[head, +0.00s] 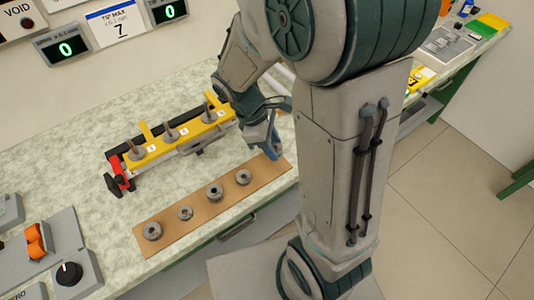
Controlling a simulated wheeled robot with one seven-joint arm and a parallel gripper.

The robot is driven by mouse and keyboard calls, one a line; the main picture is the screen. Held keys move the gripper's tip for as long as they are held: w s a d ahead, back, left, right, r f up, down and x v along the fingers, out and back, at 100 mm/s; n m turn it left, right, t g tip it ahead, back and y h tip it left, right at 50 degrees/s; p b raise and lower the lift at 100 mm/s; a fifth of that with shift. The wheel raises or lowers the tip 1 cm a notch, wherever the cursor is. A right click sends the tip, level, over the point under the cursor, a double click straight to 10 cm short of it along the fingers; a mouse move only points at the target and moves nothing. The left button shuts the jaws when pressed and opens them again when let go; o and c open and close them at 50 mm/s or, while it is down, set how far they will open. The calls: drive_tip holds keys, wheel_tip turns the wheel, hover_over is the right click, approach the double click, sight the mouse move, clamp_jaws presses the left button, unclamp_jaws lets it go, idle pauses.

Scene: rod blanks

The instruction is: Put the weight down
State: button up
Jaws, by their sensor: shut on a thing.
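My gripper (272,151) is at the far right end of a brown board (198,216), its blue fingers pointing down, close to the board's surface. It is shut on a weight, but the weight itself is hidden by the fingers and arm. I cannot tell whether it touches the board. Several grey ring-shaped weights lie in a row on the board: one at the near left end (152,231), then a smaller one (185,213), another (215,191) and one nearest my gripper (243,177).
A yellow-topped fixture (154,150) with upright pegs and grey discs stands behind the board, with a red and black end (119,171). Control boxes with an orange switch (36,240) and a black knob (69,273) sit at the left. Two wall displays read 0.

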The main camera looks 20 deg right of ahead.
drive_tip(key=shift+w+a+f, duration=0.25)
drive_tip(key=shift+a+f, duration=0.2)
drive_tip(key=shift+a, duration=0.1)
drive_tip(key=shift+f, duration=1.9)
drive_tip(key=shift+f+b, duration=0.15)
drive_tip(key=shift+b, duration=0.15)
drive_tip(key=o, duration=1.1)
